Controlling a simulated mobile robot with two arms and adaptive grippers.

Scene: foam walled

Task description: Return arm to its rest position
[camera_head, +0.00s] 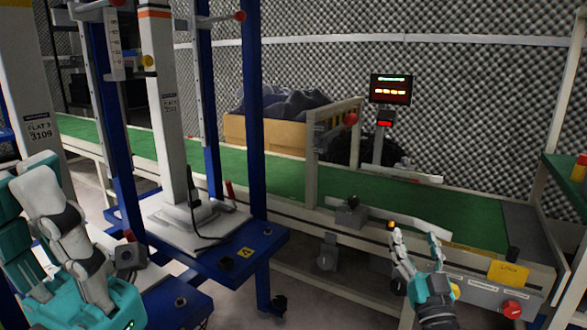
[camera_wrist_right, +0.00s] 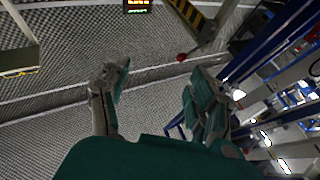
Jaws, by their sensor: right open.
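My right gripper (camera_head: 418,250) is in the lower right of the head view, in front of the near edge of the green conveyor. Its two fingers stand apart and point up, with nothing between them. In the right wrist view the same gripper (camera_wrist_right: 160,88) is open and empty, with the foam wall behind it. A teal and grey part of my arm (camera_head: 70,235) fills the lower left of the head view. I cannot make out my left gripper's fingers there.
The green conveyor belt (camera_head: 365,190) runs across the view behind a rail. A blue-framed stand (camera_head: 235,253) with a grey column is left of centre. A cardboard box (camera_head: 265,133) with dark contents stands behind the belt. A display (camera_head: 390,90) is on a post.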

